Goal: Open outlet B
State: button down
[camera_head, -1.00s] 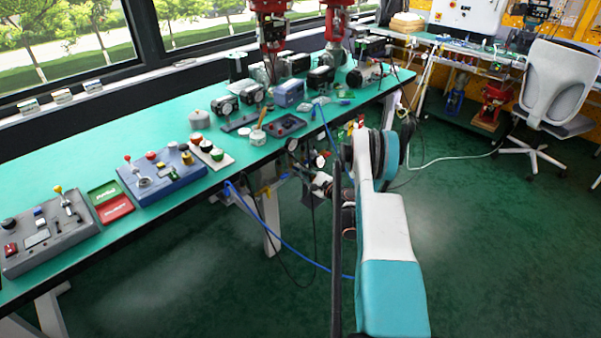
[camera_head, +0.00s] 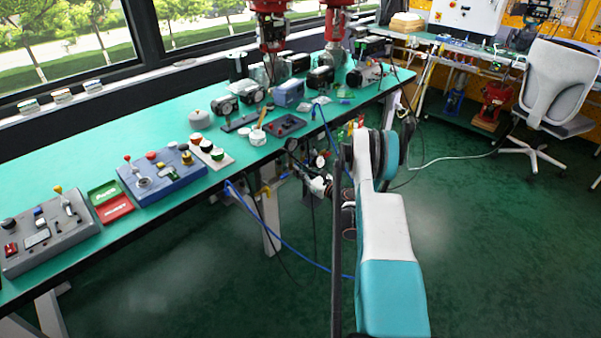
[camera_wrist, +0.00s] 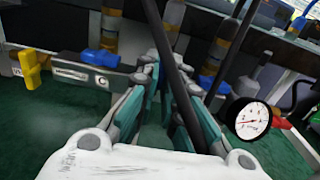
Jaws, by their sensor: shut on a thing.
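The valve manifold, a grey bar (camera_wrist: 75,76) with a letter C on its face, crosses the wrist view. A blue handle (camera_wrist: 101,58) sits at the C, a yellow handle (camera_wrist: 30,68) is further left, and another blue handle (camera_wrist: 206,82) is right of my fingers. My gripper (camera_wrist: 160,64) is closed at the bar between the two blue handles. The part between its fingertips is almost fully hidden; I cannot read a B label. In the head view my gripper (camera_head: 304,174) is at the fittings below the bench's front edge.
A round pressure gauge (camera_wrist: 248,120) and a red handle (camera_wrist: 280,122) are close to the right of my fingers. A dark hose (camera_wrist: 176,75) crosses in front of them. The green bench (camera_head: 75,140) carries control boxes. A blue hose (camera_head: 285,243) hangs below it.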

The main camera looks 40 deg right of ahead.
jog(key=shift+f, duration=0.1)
dwell(0.3)
jog(key=c, duration=1.7)
grip_release()
notch_tip(320, 180, up, 10)
jog(key=shift+r, duration=0.1)
